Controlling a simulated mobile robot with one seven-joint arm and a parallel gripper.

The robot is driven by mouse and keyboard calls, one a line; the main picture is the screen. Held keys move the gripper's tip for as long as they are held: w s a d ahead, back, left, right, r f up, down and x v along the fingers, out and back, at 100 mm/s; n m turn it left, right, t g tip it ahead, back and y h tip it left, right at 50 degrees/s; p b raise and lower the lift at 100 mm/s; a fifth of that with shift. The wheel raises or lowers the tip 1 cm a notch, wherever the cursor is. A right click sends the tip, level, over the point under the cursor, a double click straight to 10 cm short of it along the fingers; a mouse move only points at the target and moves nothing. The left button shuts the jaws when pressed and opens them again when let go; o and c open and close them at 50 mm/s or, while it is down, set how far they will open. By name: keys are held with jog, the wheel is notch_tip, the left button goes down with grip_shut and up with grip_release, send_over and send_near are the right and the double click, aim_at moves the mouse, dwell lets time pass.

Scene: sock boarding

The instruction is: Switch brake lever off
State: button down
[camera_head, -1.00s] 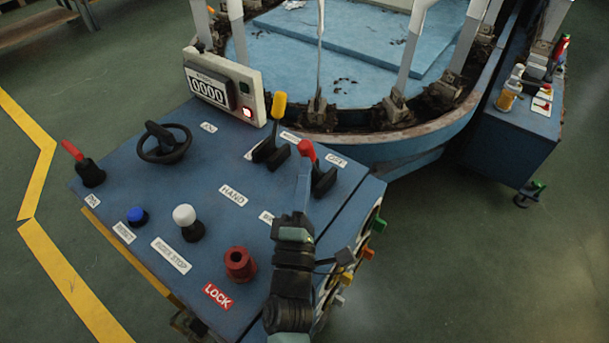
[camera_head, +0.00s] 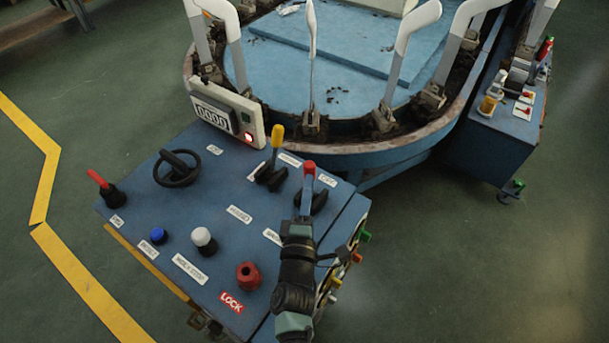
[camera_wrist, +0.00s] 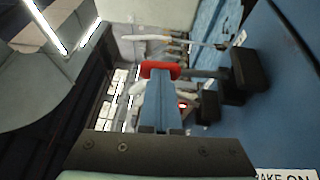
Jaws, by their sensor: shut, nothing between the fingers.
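The brake lever (camera_head: 309,168) has a red knob and a black base on the blue control panel. A white label below it in the wrist view reads "BRAKE ON" (camera_wrist: 286,174); another white label (camera_head: 328,180), now blurred, sits to the right of the lever in the head view. My gripper (camera_head: 307,186) is shut and empty, its blue fingertips right against or just short of the red knob. In the wrist view the fingers (camera_wrist: 162,102) point at the red knob (camera_wrist: 160,70), and the lever's shaft runs right to its black base. Contact is hard to confirm.
A yellow lever (camera_head: 277,137) stands close to the left. A black handwheel (camera_head: 177,168), a red-handled lever (camera_head: 98,180), blue, white and red knobs, and a display box (camera_head: 227,112) share the panel. The round machine with white upright forms (camera_head: 400,60) stands behind.

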jog(key=shift+w+d+r+m+g+p, duration=0.45)
jog(key=shift+w+r+g+p, duration=0.4)
jog(key=shift+p, duration=2.1)
jog(key=w+g+p, duration=0.1)
jog(key=p, duration=0.1)
jog(key=d+m+g+p, duration=0.1)
jog(key=p, duration=0.1)
jog(key=w+d+g+y+p, duration=0.1)
jog(key=p, duration=0.1)
jog(key=shift+w+d+f+p, duration=0.15)
jog(key=shift+w+f+p, duration=0.1)
jog(key=shift+w+p, duration=0.05)
